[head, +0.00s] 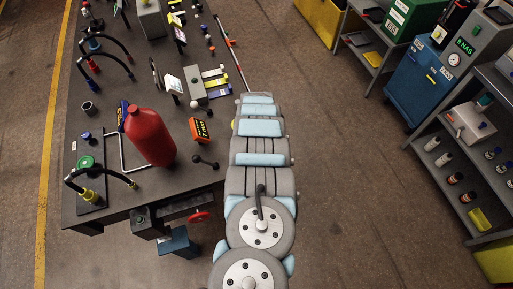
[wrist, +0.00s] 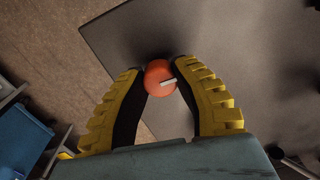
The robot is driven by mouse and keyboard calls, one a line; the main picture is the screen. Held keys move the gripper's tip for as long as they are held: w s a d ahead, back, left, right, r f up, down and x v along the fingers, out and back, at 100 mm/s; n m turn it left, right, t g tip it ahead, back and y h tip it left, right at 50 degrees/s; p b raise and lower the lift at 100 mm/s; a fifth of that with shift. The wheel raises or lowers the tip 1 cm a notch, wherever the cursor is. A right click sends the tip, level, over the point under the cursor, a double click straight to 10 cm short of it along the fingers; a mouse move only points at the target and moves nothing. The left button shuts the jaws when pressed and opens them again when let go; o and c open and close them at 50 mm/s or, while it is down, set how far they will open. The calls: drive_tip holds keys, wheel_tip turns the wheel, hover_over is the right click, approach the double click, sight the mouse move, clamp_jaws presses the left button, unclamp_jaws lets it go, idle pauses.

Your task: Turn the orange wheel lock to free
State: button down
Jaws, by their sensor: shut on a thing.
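The orange wheel lock (wrist: 155,76) is a small round knob with a white pointer mark. It shows in the wrist view at the top middle, near the edge of a dark grey surface (wrist: 210,35). The white mark points right and slightly up. My gripper (wrist: 159,72) has yellow and black fingers, one on each side of the knob at their tips, and is shut on it. In the head view my arm stretches along the right side of the bench; neither my gripper nor the orange lock can be made out there.
The dark bench (head: 120,205) holds a red canister (head: 150,137), an orange timer (head: 199,130) and several black hoses. A vise with a red handwheel (head: 199,217) is at the bench's front. Shelves and a blue cabinet (head: 412,85) stand at right; the floor between is clear.

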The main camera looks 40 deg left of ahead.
idle(0.3)
drive_tip(key=c, duration=0.7)
unclamp_jaws()
drive_tip(key=shift+c, duration=0.2)
drive_tip(key=shift+r, duration=0.1)
wheel_tip(320, 180, up, 12)
idle(0.7)
